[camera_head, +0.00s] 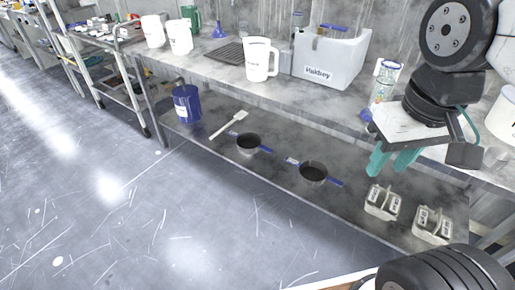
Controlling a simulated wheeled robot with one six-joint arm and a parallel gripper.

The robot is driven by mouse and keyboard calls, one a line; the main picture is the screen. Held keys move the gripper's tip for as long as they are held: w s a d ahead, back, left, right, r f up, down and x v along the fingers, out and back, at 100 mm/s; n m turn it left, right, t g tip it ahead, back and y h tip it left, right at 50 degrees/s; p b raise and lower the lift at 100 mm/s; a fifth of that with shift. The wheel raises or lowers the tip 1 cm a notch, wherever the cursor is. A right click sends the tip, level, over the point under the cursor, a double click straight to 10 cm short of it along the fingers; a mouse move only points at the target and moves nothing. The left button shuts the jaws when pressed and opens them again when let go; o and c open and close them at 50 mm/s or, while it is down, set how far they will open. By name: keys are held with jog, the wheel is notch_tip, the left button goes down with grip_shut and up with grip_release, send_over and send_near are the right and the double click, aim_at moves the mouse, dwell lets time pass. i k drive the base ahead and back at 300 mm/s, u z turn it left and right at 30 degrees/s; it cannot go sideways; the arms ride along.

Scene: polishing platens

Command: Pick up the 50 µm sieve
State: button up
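Two small round vessels with dark tops and grey sides sit on the lower shelf, and each has blue strips beside it. They may be sieves: one is the left vessel (248,145), the other the right vessel (313,173). No 50 µm marking is readable on either. My gripper (389,168) has two teal fingers pointing down with a gap between them. It is open, with nothing seen between the fingers. In the picture it is to the right of the right vessel and above two pale blocky items (382,202).
The bench top (215,68) above the lower shelf (215,140) holds white jugs (258,60) and a pale labelled bin (330,60). A blue container (186,104) and a white spatula-like tool (228,124) are on the shelf. Open floor (130,220) lies left.

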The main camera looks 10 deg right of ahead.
aim_at(247, 143)
jog(key=u, duration=1.65)
jog(key=i, duration=4.55)
jog(key=z, duration=3.75)
